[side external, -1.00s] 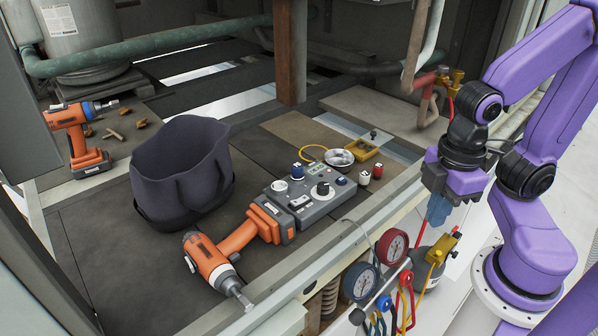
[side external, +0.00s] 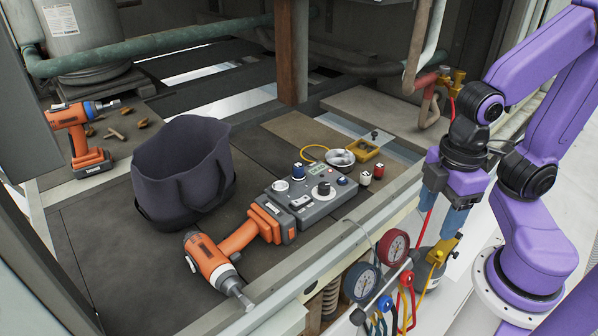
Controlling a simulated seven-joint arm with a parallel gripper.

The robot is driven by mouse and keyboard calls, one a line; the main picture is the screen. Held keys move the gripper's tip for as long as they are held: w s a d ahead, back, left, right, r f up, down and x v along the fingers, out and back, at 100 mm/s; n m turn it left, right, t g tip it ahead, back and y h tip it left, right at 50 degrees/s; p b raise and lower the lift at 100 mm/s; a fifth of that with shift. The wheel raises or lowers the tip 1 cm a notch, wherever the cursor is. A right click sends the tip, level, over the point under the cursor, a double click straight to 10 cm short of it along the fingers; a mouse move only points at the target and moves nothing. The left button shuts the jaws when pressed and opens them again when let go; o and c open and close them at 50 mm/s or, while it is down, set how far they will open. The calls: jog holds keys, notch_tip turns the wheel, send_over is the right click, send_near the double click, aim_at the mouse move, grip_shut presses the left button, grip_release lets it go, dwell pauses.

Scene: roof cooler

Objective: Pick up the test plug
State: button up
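My gripper (side external: 454,218) hangs at the right, past the platform's front edge and above the gauge set, with its blue fingers pointing down. I cannot say for sure which item is the test plug. Small capped cylinders are in view: one with a red top (side external: 378,171) and a pale one (side external: 365,178) stand right of the grey control box (side external: 325,203). A blue-topped one (side external: 299,171) stands at the box's back left. My gripper is apart from all of them.
A dark open bag (side external: 183,170) stands left of the box. An orange drill (side external: 212,262) lies in front, and another (side external: 75,140) stands at the far left. A yellow meter (side external: 367,150) lies behind. Gauges (side external: 393,245) and hoses crowd the front edge; a brown post (side external: 291,55) rises behind.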

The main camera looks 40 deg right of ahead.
jog(key=n+t+h, duration=0.7)
jog(key=n+h, duration=0.5)
send_near(297, 168)
jog(key=v, duration=0.5)
jog(key=shift+s+a+r, duration=0.15)
jog(key=shift+s+r, duration=0.15)
jog(key=shift+r, duration=0.1)
jog(key=shift+w, duration=0.15)
jog(key=x, duration=1.2)
jog(key=shift+w+f, duration=0.1)
jog(key=shift+w, duration=0.05)
jog(key=shift+f+x, duration=0.1)
jog(key=shift+x, duration=1.15)
jog(key=shift+f+x, duration=0.15)
jog(key=shift+x, duration=1.1)
jog(key=c, duration=1)
